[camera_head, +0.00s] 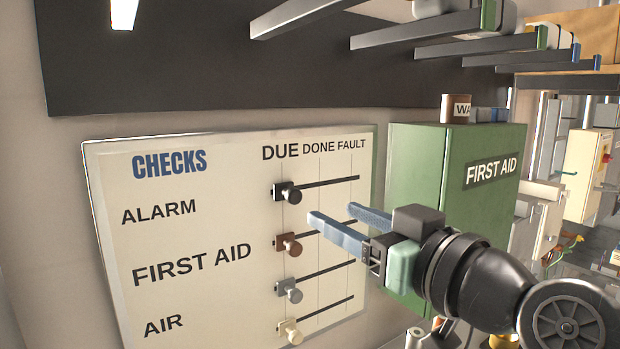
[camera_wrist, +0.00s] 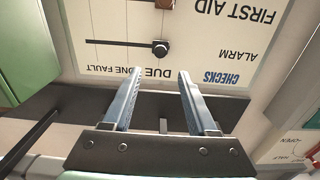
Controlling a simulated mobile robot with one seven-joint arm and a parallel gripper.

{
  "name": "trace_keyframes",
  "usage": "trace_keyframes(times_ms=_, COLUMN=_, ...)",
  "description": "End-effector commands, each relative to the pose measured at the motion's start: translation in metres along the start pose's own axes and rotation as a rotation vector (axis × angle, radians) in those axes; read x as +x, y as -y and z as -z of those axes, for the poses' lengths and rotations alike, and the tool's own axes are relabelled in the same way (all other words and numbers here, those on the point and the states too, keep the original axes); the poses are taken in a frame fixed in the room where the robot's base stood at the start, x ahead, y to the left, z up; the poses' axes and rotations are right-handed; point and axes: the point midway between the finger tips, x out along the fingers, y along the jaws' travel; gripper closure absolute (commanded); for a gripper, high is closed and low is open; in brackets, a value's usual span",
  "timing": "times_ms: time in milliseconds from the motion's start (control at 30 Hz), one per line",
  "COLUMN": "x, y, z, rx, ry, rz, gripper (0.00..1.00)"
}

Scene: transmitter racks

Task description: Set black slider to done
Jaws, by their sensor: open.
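The black slider (camera_head: 290,193) is the top knob on the white CHECKS board (camera_head: 190,240), at the left end of its slot under DUE. The DONE and FAULT columns lie to its right along the slot. In the upside-down wrist view the black slider (camera_wrist: 160,48) shows just beyond my open fingers, roughly in line with the gap between them. My gripper (camera_head: 333,213) is open and empty, to the lower right of the slider in the head view. The fingers do not touch it. They also show in the wrist view (camera_wrist: 159,76).
A brown slider (camera_head: 289,244), a grey slider (camera_head: 289,291) and a cream slider (camera_head: 291,331) sit below, also under DUE. A green first aid box (camera_head: 450,200) stands right of the board. Shelf bars (camera_head: 410,32) jut out above.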

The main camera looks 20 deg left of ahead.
Motion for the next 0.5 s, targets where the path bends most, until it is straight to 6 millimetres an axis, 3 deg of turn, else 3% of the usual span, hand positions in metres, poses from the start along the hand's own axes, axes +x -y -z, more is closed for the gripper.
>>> trace_keyframes(times_ms=300, x=0.066, y=0.002, z=0.004, rx=0.003, ry=0.004, rz=0.003, gripper=0.42)
trace_keyframes(times_ms=500, x=0.099, y=0.001, z=0.003, rx=0.002, ry=0.002, rz=0.0, gripper=0.42)
